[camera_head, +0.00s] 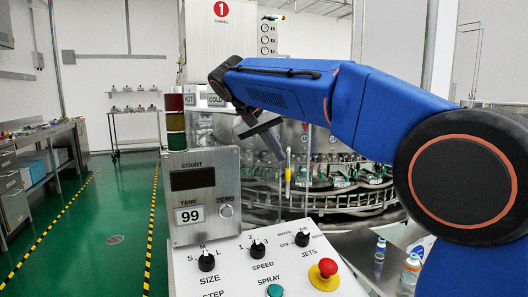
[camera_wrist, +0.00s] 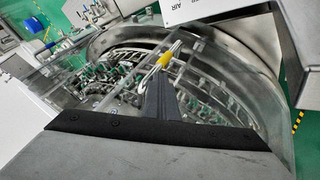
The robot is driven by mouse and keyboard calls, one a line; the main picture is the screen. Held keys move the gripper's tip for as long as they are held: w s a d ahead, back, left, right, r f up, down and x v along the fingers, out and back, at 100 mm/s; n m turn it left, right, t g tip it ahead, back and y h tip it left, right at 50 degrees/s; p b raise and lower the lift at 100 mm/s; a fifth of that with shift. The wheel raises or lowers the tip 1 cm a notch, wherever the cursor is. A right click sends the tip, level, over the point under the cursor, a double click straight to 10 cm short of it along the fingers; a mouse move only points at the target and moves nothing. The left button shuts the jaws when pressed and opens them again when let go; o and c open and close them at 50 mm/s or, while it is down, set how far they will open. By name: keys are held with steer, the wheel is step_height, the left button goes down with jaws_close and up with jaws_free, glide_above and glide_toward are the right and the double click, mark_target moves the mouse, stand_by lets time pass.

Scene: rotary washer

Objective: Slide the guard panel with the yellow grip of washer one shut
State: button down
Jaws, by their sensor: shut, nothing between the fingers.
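The guard panel (camera_wrist: 118,88) of washer one is clear, with a metal frame, and stands in front of the round carousel. Its upright bar handle carries a yellow grip (camera_head: 288,176), which also shows in the wrist view (camera_wrist: 165,58). My gripper (camera_head: 281,156) is shut and empty, and points down beside the handle. In the wrist view the shut fingertips (camera_wrist: 160,76) lie just below the yellow grip, very close to the handle bar. I cannot tell whether they touch it. The panel's edges are hard to make out through the clear material.
The control panel (camera_head: 262,262) with knobs and a red stop button (camera_head: 324,274) stands in front, below my arm. The count box (camera_head: 204,195) and lamp stack (camera_head: 175,122) stand left. Bottles (camera_head: 411,268) stand at right. Green floor (camera_head: 118,222) is clear at left.

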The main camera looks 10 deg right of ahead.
steer(key=s+d+n+t+y, duration=0.1)
steer(key=s+d+n, duration=0.2)
steer(key=d, duration=4.1)
steer(key=shift+s+r+t, duration=0.25)
steer(key=shift+r+t, duration=0.05)
steer(key=shift+w, duration=0.1)
steer(key=shift+r, duration=0.1)
steer(key=s+v, duration=0.1)
steer(key=v, duration=0.9)
steer(key=shift+f+y, duration=0.3)
steer(key=shift+s+a, duration=0.15)
steer(key=shift+a, duration=0.05)
